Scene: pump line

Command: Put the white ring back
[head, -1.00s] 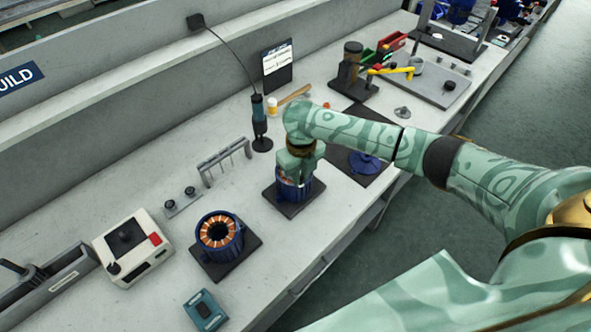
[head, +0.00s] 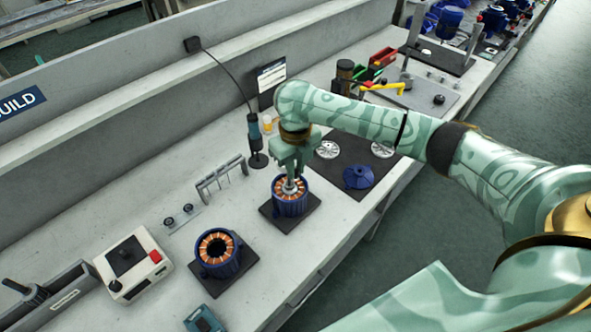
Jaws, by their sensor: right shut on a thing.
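My right gripper (head: 290,176) points down over the farther blue motor housing (head: 291,205), which has copper windings inside. It is shut on a small silver-grey part (head: 290,187) at the middle of the housing's opening. The lower end of this part is hidden, so I cannot tell how deep it sits. I cannot make out a white ring for sure. Two pale round discs, one (head: 327,149) on the left and one (head: 382,150) on the right, lie on a dark mat (head: 345,194) beyond the housing. My left gripper is not in view.
A second blue housing with copper windings (head: 218,255) stands nearer on its dark pad. A blue flanged part (head: 358,177) lies on the mat. An upright tool (head: 255,140) and a small grey rack (head: 220,179) stand left of my gripper.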

